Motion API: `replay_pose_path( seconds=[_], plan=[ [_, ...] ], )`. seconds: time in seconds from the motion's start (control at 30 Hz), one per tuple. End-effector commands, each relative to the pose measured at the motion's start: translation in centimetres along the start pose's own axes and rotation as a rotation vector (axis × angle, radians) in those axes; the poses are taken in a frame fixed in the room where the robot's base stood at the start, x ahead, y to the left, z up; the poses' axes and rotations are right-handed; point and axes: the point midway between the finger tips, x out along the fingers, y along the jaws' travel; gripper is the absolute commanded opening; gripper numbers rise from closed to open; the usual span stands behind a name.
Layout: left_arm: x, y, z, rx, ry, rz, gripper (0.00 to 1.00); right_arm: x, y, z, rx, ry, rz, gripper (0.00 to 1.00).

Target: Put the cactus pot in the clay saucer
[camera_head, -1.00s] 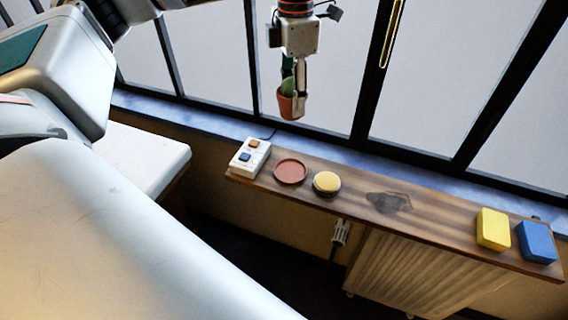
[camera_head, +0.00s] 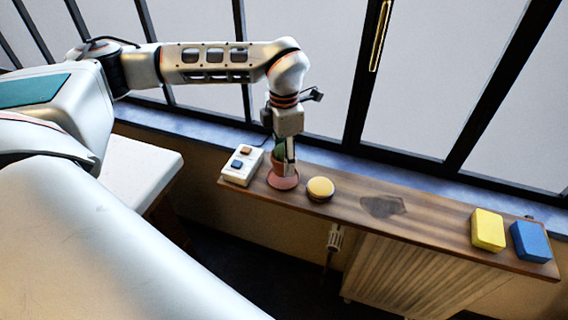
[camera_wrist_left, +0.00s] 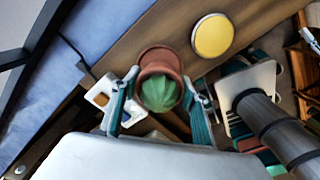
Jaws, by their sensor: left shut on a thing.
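The cactus pot (camera_head: 278,167) is a small terracotta pot with a green cactus. My left gripper (camera_head: 283,170) comes down from above and is shut on the pot, one finger partly covering it. The reddish clay saucer (camera_head: 284,184) lies on the wooden shelf directly below the pot. In the left wrist view the green cactus (camera_wrist_left: 160,92) sits between the two fingers, with the reddish rim of the saucer (camera_wrist_left: 160,52) showing beyond it. I cannot tell whether the pot's base touches the saucer. My right gripper is not in view.
A white box with orange and blue buttons (camera_head: 242,167) stands just left of the saucer. A round yellow-topped thing (camera_head: 320,188) is close on the right. Yellow (camera_head: 488,230) and blue (camera_head: 531,241) blocks lie at the shelf's right end. Window bars rise behind.

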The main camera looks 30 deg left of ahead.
Motion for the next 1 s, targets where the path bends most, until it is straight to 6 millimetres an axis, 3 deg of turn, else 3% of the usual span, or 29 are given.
replay_pose_path(
  seconds=[0.17,0.57,0.6,0.63,1.0],
  plan=[
    [2.5,-0.1,-0.1,-0.001,0.002,-0.003,0.19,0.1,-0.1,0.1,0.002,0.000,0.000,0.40],
    [3.0,0.0,0.0,-0.001,0.000,-0.001,0.19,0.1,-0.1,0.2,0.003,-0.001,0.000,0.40],
    [3.0,0.0,0.0,-0.001,0.001,-0.001,0.52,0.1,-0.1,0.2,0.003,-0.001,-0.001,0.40],
    [3.0,0.0,0.0,-0.001,0.001,-0.001,0.60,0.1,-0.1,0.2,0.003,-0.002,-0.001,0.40],
    [2.8,0.0,0.0,-0.001,0.001,-0.001,0.61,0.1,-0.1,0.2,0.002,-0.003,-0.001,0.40]
  ],
)
